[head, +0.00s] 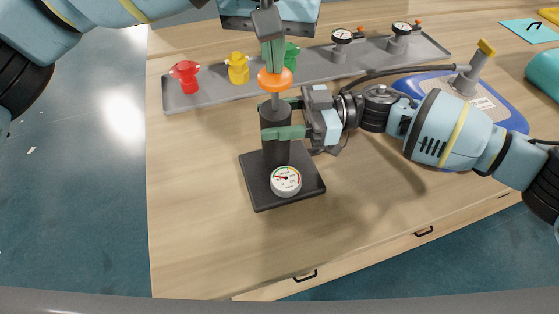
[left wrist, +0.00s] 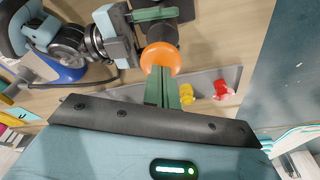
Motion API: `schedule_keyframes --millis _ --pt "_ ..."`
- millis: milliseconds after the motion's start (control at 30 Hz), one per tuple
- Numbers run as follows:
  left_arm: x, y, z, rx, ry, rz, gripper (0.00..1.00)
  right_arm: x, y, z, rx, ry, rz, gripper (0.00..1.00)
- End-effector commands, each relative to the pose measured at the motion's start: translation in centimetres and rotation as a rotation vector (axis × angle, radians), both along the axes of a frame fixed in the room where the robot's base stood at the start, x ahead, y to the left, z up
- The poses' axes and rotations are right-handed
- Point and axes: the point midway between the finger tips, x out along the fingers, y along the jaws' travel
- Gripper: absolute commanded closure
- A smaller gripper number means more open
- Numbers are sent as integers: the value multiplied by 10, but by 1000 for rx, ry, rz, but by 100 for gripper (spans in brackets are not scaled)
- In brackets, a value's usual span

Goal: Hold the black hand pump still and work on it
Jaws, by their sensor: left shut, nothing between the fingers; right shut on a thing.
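The black hand pump (head: 275,150) stands upright on its square black base, with a white dial gauge (head: 286,180) at the front of the base. An orange round knob (head: 275,79) tops its rod, raised above the cylinder; the knob also shows in the left wrist view (left wrist: 161,58). My right gripper (head: 283,118) is shut around the upper cylinder from the right, its green fingers on either side. My left gripper (head: 273,66) points down, shut and empty, its green fingertips at the top of the knob. Whether they touch it I cannot tell.
A grey tray (head: 210,98) behind holds red (head: 185,75), yellow (head: 238,68) and green (head: 292,53) fittings and two dial gauges (head: 342,37). A blue base (head: 511,119) with a yellow-topped post stands at right, a hose running from it. The wooden top is clear left of the pump.

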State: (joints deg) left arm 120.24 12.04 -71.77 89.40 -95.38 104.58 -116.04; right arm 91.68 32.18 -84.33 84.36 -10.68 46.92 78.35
Motion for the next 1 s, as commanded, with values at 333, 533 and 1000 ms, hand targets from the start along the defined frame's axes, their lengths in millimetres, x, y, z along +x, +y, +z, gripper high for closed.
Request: schedule_keyframes --millis 333,533,1000 --pt "0 1 -17 2 3 1 100 -1 0 -2 -1 2 2 100" --pt "0 1 -25 2 2 1 100 -1 0 -2 -1 2 2 100" --pt "0 1 -35 2 2 2 100 -1 0 -1 -1 2 3 100"
